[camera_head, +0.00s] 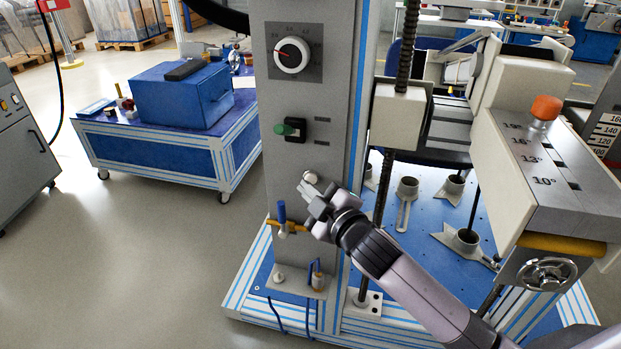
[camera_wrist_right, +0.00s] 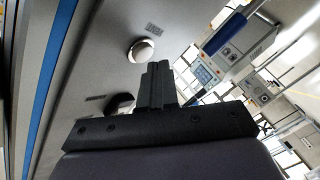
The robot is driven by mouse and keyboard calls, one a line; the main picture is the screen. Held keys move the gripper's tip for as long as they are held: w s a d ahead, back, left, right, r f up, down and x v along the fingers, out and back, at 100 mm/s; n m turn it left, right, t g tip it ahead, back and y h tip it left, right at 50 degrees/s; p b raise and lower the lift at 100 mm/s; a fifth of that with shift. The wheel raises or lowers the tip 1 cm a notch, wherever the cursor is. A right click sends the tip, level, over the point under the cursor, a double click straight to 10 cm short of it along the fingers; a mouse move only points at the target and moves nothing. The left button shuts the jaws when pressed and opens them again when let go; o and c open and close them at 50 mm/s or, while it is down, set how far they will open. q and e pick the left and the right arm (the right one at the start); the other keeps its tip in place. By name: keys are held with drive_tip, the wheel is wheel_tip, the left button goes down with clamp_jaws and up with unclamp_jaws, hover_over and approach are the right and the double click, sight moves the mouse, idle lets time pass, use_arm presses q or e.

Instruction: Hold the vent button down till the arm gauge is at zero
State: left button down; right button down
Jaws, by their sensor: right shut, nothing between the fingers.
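The grey column (camera_head: 285,185) carries a round white dial (camera_head: 291,54) with a red pointer toward the left; its scale is too small to read. I take this as the gauge. A round silver button (camera_head: 310,177) sits lower on the column, and it also shows in the right wrist view (camera_wrist_right: 141,49) next to a small label. I take it as the vent button. My right gripper (camera_head: 312,191) is shut and empty, close to the button. Its fingers (camera_wrist_right: 157,80) are together, with their tips just below the button in the wrist picture. Whether they touch it, I cannot tell.
A blue-handled valve (camera_head: 282,215) on a brass pipe is left of my gripper. A threaded rod (camera_head: 390,175) stands to the right. A blue box (camera_head: 181,97) is on a wheeled table. Open floor (camera_head: 130,250) lies left.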

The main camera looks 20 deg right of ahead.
drive_tip(key=shift+w+d, duration=0.35)
drive_tip(key=shift+w, duration=0.15)
idle(0.6)
idle(0.9)
idle(2.8)
drive_tip(key=shift+s, duration=0.1)
idle(0.6)
drive_tip(key=shift+s+a+p, duration=0.45)
drive_tip(key=shift+s, duration=0.15)
drive_tip(key=shift+s+a+p, duration=0.3)
drive_tip(key=shift+s+a, duration=0.45)
drive_tip(key=shift+s, duration=0.3)
drive_tip(key=shift+s+a+p, duration=0.25)
drive_tip(key=shift+s+a, duration=0.45)
drive_tip(key=shift+s, duration=0.3)
